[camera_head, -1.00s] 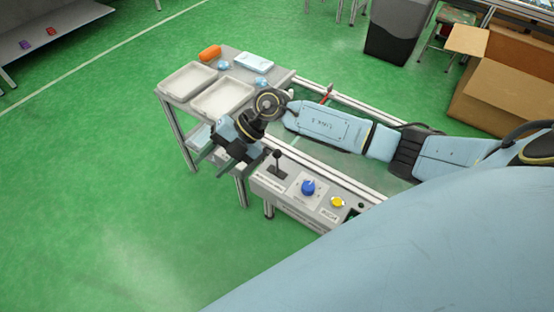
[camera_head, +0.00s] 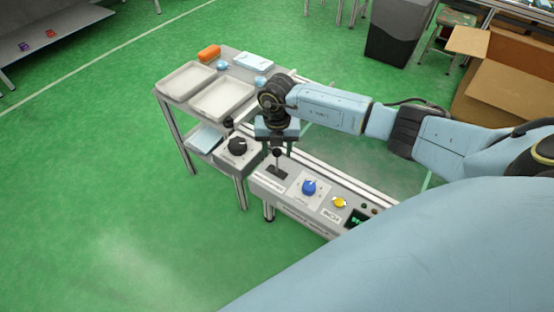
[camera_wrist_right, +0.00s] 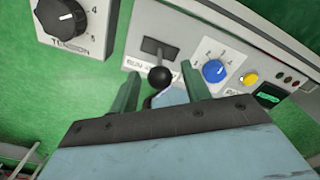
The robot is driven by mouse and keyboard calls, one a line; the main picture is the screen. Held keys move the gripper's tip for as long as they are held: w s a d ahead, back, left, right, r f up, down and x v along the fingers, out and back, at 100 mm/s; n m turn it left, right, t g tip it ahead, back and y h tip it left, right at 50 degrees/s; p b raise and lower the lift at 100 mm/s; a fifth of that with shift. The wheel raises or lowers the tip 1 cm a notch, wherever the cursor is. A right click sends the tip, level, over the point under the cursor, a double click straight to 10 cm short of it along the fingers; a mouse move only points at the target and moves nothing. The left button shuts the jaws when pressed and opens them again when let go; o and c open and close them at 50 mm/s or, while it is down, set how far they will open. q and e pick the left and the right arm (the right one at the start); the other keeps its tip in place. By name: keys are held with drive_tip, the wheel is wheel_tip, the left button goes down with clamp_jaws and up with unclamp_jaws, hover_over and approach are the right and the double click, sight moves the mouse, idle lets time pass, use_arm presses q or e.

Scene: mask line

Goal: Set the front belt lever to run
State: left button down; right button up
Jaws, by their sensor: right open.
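The front belt lever, a black ball on a short stem (camera_head: 277,154), stands in a dark slot at the left end of the grey front control panel (camera_head: 262,187). In the right wrist view the ball (camera_wrist_right: 160,77) shows just beyond and between the two green fingers of my right gripper (camera_wrist_right: 158,72). That gripper (camera_head: 277,146) is open, with a finger on either side of the ball. I cannot tell whether either finger touches it. The label beside the slot is partly hidden and too small to read surely. My left gripper is not in view.
A blue dial (camera_head: 308,187) and a yellow button (camera_head: 339,202) sit right of the lever. A box with a black tension knob (camera_head: 237,146) and another black lever (camera_head: 228,123) stands to the left. Behind is a table with two white trays (camera_head: 222,97).

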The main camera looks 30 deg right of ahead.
sight(277, 162)
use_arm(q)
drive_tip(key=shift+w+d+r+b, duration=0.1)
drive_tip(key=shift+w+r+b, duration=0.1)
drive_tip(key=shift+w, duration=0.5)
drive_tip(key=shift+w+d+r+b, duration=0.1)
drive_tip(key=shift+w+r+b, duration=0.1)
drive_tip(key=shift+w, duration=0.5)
use_arm(e)
drive_tip(key=shift+f, duration=1.95)
clamp_jaws()
